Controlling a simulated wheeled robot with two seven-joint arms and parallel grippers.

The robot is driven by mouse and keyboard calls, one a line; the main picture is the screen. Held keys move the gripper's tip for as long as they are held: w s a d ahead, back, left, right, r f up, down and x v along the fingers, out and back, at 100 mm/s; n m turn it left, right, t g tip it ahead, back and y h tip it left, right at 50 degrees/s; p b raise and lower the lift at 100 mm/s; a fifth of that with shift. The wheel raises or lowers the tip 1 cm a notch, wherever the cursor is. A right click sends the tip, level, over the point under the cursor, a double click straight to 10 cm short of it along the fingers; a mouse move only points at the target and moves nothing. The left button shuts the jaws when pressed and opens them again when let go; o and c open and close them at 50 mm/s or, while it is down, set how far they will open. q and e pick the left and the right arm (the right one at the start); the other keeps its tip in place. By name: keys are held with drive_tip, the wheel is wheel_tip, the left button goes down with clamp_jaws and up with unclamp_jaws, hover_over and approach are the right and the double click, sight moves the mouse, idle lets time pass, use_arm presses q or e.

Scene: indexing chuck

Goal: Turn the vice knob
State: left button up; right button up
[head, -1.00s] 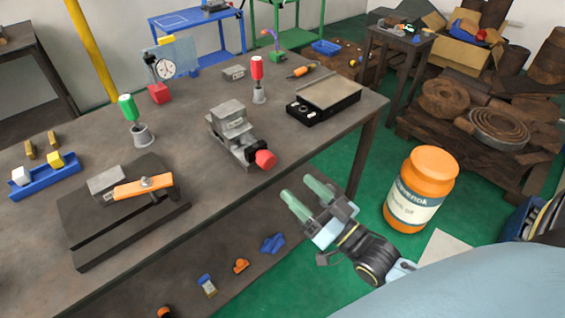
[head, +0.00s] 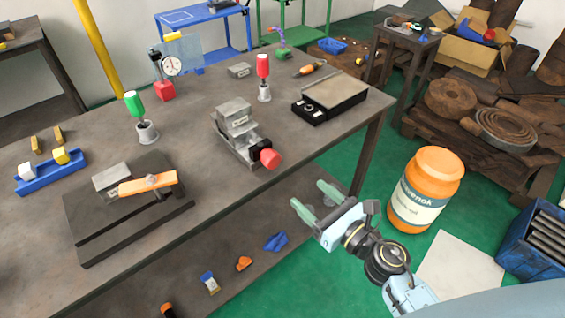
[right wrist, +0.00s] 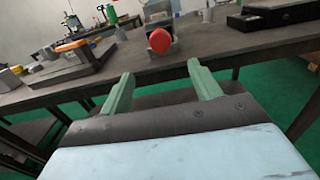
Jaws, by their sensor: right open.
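The grey metal vice (head: 236,132) stands on the workbench near its front right edge. Its red knob (head: 270,158) points toward the front edge and faces the camera in the right wrist view (right wrist: 159,41). My right gripper (head: 308,201) is open and empty, in front of the bench edge and to the lower right of the knob, apart from it. In the right wrist view its two green fingers (right wrist: 159,84) are spread, with the knob beyond and above the gap between them. My left gripper is not in view.
On the workbench (head: 200,190) stand a black plate with an orange-handled clamp (head: 148,184), a red-handled tool (head: 263,68), a green-handled tool (head: 135,104) and a black box (head: 322,107). An orange jar (head: 425,190) stands on the floor at right.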

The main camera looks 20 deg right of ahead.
sight(275, 163)
drive_tip(key=p+x, duration=0.1)
drive_tip(key=x, duration=1.2)
drive_tip(key=shift+w+p, duration=0.2)
drive_tip(key=shift+p, duration=0.2)
drive_tip(key=shift+c, duration=0.4)
drive_tip(key=c, duration=0.9)
